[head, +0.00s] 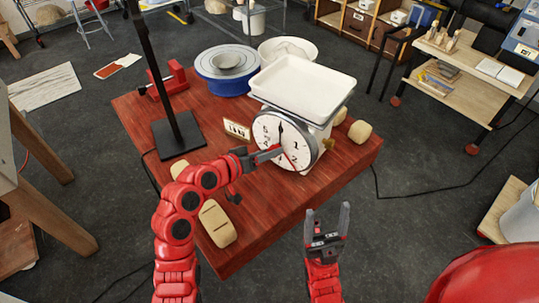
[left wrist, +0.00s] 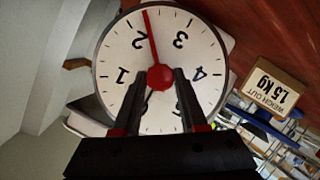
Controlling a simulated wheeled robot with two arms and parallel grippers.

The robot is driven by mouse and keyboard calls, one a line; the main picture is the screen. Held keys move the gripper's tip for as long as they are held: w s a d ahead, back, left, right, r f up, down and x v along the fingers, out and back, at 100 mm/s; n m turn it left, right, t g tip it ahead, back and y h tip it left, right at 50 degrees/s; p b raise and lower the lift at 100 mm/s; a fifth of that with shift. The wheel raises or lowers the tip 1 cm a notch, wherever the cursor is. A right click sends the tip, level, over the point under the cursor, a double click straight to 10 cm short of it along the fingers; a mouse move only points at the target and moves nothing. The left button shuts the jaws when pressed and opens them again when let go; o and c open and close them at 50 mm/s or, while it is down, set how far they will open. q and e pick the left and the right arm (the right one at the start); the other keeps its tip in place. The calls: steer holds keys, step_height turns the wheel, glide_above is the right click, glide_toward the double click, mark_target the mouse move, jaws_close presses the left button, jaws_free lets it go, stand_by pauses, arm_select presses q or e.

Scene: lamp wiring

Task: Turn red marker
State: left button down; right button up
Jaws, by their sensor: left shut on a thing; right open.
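The white kitchen scale has a round dial (head: 284,141) facing the front of the red wooden table. The dial also fills the left wrist view (left wrist: 112,55), appearing upside down. The red marker (left wrist: 150,35) points between 2 and 3, and its red hub (left wrist: 160,78) sits at the dial's centre. My left gripper (head: 277,152) is at the dial, its fingers (left wrist: 161,74) shut on the red hub. A black needle points up in the head view. My right gripper (head: 328,218) is open and empty in front of the table.
A card reading "WEIGH OUT 1.5 kg" (left wrist: 270,88) stands beside the scale. A white tray (head: 302,82) tops the scale. A black lamp post (head: 159,75), a blue potter's wheel (head: 226,82) and wooden blocks stand around it.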

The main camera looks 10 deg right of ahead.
arm_select(q)
steer(key=shift+w+a+f+n+g+h+b, duration=0.2)
steer(key=shift+n+h+b, duration=0.25)
steer(key=shift+n+h, duration=0.9)
steer(key=shift+s+d+f+n+g+h+b, duration=0.1)
steer(key=shift+n+g+h+b, duration=0.35)
steer(key=shift+n, duration=1.7)
steer(key=shift+c, duration=2.2)
jaws_free()
steer(key=shift+a, duration=0.1)
steer(key=b+v, duration=0.1)
steer(key=v, duration=1.6)
steer(key=shift+f+b, duration=0.25)
steer(key=shift+b, duration=0.1)
